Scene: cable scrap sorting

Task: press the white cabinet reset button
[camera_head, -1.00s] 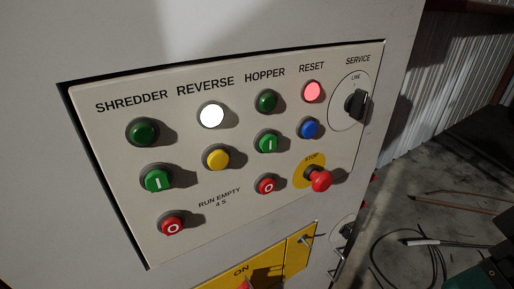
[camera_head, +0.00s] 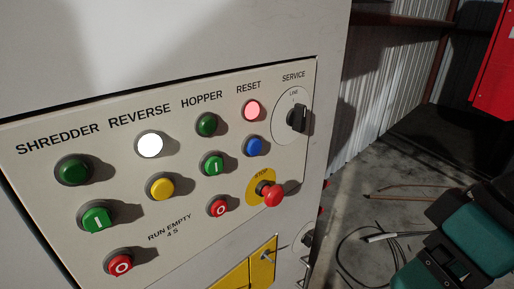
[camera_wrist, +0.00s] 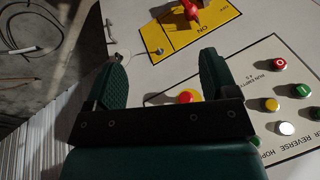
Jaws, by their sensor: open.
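The cabinet's control panel (camera_head: 185,190) fills the left of the head view. Under the RESET label sit a lit pink lamp (camera_head: 252,111) and, below it, a blue button (camera_head: 254,146). A lit white lamp (camera_head: 150,145) sits under REVERSE. My gripper (camera_wrist: 163,78) is open and empty in the wrist view, its two green fingers apart over the cabinet face. The panel appears upside down there, with the white lamp (camera_wrist: 286,128) at lower right. The blue button is not visible there, apparently behind my gripper. Teal parts of my arm show at lower right in the head view.
A red stop button (camera_head: 272,194) on a yellow ring sticks out below the blue button; it also shows near my gripper in the wrist view (camera_wrist: 188,97). A black service knob (camera_head: 297,118) is to the right. Cables (camera_head: 375,238) lie on the floor.

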